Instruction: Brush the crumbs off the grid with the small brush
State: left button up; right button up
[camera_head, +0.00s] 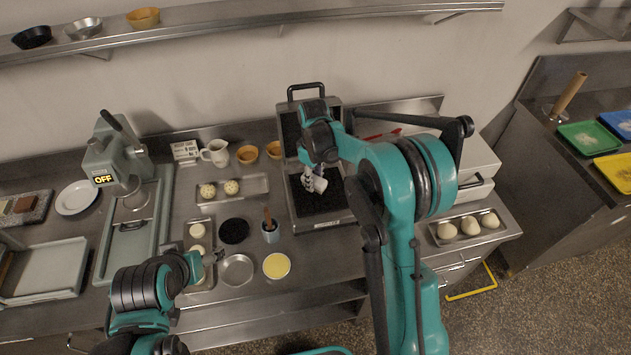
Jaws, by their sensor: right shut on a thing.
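The grid is the dark lower plate (322,204) of an open grey press, whose lid (291,132) with a black handle stands up behind it. My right gripper (315,181) is over the grid, shut on a small pale thing that looks like the brush. The gripper and arm hide most of it, and I cannot tell whether it touches the plate. Crumbs are too small to make out. My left gripper (212,256) is low at the left, near a small tray and a round tin; its fingers are too small to read.
A cup with a brown-handled tool (270,232), a black disc (234,231), a yellow-filled dish (276,266) and an empty tin (237,270) stand left of the press. A tray of dough balls (437,231) lies right. A shelf (250,20) runs above.

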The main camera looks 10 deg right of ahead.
notch_tip(320, 180, up, 2)
jog(key=shift+s+p, duration=0.15)
jog(key=shift+p, duration=0.25)
jog(key=shift+r+p, duration=0.55)
jog(key=shift+r, duration=0.4)
